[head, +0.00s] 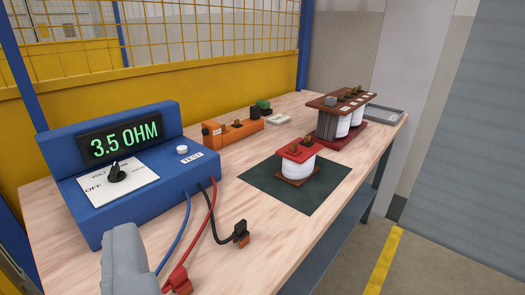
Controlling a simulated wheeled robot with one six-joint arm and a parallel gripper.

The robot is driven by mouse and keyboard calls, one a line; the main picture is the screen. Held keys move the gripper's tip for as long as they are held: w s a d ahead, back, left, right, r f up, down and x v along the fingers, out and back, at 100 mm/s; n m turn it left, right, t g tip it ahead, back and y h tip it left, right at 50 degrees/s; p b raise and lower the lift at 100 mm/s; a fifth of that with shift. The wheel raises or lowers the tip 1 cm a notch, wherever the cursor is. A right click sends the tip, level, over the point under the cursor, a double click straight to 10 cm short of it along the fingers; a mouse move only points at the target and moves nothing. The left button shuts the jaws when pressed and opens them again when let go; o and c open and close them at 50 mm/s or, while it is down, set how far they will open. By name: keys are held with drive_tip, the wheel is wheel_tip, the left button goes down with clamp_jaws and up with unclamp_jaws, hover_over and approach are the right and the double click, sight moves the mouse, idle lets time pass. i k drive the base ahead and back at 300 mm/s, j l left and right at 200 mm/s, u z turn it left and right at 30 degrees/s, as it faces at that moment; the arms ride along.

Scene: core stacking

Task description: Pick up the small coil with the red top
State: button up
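The small coil (301,164) stands upright on a dark green mat (262,188) near the middle of the bench. It has a red top plate with two brass-coloured terminals, a white wound body and a brown base. A grey rounded part, which looks like part of my gripper (128,258), shows at the lower left edge of the picture. It is in front of the blue meter and well to the left of the coil, apart from it. Its fingertips are not clearly visible, so I cannot tell open from shut. Nothing touches the coil.
A blue meter (75,198) reading 3.5 OHM stands left, with blue, red and black leads. An orange terminal block (232,132) is behind. A larger brown-topped coil set (342,122) and grey tray (385,114) are at the back right.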

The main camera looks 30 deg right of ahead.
sight(299, 156)
drive_tip(key=i+l, duration=0.65)
drive_tip(key=l, duration=0.2)
